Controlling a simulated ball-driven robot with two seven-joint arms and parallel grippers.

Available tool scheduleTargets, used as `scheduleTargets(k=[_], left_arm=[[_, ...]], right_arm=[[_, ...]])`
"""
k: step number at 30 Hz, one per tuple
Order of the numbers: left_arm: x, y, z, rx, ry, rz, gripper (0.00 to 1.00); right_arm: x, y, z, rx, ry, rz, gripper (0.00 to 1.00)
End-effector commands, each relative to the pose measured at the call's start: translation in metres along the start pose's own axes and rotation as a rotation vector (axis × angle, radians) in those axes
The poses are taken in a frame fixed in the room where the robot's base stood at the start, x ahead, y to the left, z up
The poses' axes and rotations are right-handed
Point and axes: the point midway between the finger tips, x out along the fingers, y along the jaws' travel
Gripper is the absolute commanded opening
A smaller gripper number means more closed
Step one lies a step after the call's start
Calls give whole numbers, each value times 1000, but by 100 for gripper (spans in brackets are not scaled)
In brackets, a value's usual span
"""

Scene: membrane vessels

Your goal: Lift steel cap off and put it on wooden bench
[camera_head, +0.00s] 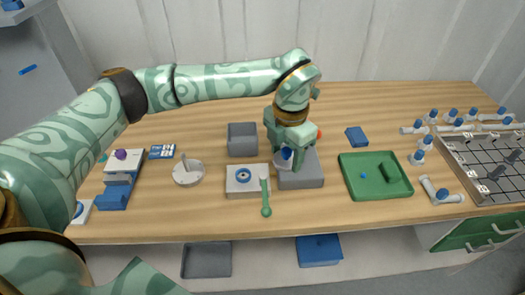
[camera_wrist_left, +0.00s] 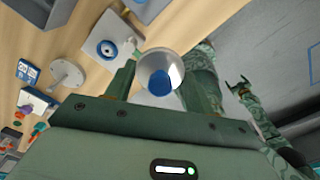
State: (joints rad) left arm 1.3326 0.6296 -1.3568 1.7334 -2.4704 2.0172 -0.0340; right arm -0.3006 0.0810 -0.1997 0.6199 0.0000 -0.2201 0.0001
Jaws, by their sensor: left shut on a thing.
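My left gripper (camera_head: 287,163) is shut on the steel cap (camera_wrist_left: 160,66), a round shiny piece with a blue knob (camera_wrist_left: 159,83) between the two fingers. In the head view the cap (camera_head: 282,164) is partly hidden by the fingers, over a grey block (camera_head: 300,180). I cannot tell whether the cap touches the block.
A grey block with a blue-ringed opening (camera_head: 243,179) and a green spoon-like tool (camera_head: 265,195) stand left of the gripper. A grey bin (camera_head: 242,139) is behind. A green tray (camera_head: 351,186) is to the right. Bare wood shows along the front edge and behind the tray.

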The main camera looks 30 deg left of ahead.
Motion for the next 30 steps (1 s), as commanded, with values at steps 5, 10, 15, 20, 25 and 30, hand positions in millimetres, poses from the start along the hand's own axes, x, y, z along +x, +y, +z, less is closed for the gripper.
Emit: scheduleTargets(k=[5,10,15,20,25,30], left_arm=[[-12,-14,6,0,-1,1,26],[-25,-16,7,-2,-2,1,26],[-37,-16,7,-2,-1,1,26],[-39,-16,7,-2,0,0,26],[-38,-16,7,-2,0,0,26],[-28,-20,8,7,5,-4,26]], right_arm=[[-4,1,-1,0,2,1,84],[-15,2,-4,0,8,3,84],[-26,2,-7,0,12,4,84],[-28,2,-8,0,13,4,84],[-27,2,-7,0,13,4,84],[-20,2,-6,0,10,3,84]])
